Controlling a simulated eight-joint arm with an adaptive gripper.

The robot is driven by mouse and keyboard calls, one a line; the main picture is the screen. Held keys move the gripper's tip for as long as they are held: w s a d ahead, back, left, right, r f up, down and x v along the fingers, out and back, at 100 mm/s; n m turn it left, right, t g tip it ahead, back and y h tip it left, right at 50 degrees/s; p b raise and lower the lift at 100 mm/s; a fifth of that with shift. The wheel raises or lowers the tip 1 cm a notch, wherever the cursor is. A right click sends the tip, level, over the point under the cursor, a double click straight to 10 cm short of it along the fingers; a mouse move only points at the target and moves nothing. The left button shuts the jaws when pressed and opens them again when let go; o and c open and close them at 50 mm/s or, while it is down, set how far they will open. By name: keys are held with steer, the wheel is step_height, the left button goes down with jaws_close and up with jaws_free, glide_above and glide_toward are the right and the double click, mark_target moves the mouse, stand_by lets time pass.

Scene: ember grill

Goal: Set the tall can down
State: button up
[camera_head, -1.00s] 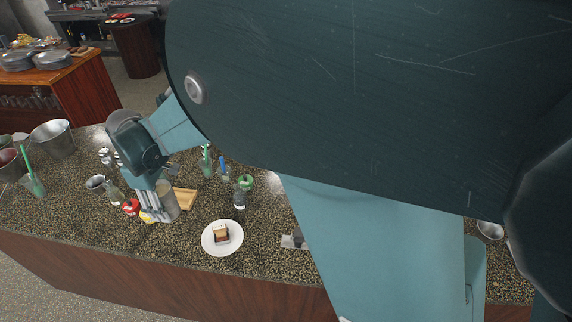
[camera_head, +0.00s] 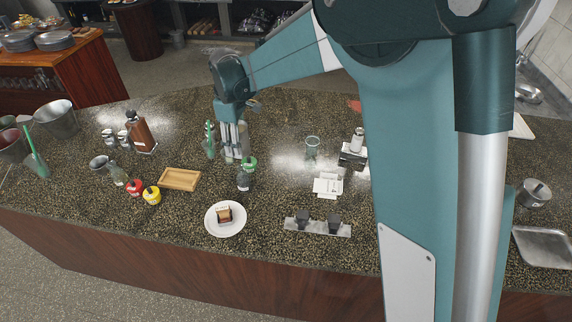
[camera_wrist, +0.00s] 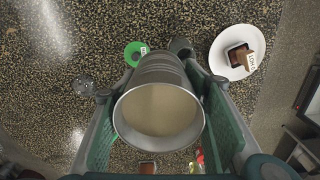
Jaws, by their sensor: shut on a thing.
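The tall can is a plain grey metal cylinder. In the wrist view the tall can (camera_wrist: 160,72) is between my two green-sided fingers, its round pale end facing the camera. My gripper (camera_wrist: 162,95) is shut on it. In the head view my gripper (camera_head: 234,152) points down over the speckled counter (camera_head: 290,240), behind the green-topped bottle (camera_head: 244,180). The can (camera_head: 244,141) shows only partly there, beside the fingers. I cannot tell whether its base touches the counter.
A green-strawed glass (camera_head: 209,142) stands close left of my gripper. A wooden tray (camera_head: 179,179), a cake plate (camera_head: 225,232), red (camera_head: 134,188) and yellow (camera_head: 152,196) bottles are nearer the front. A clear glass (camera_head: 312,146) stands right. Counter between gripper and clear glass looks free.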

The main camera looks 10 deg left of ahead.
steer(key=w+d+m, duration=0.1)
steer(key=w+d, duration=1)
steer(key=d, duration=0.4)
steer(key=shift+a+f+b, duration=0.1)
steer(key=shift+f+b, duration=0.25)
steer(key=shift+f, duration=2.15)
steer(key=shift+f, duration=3.1)
steer(key=shift+f, duration=0.1)
steer(key=shift+f, duration=1.8)
steer(key=shift+f, duration=0.2)
steer(key=o, duration=1.1)
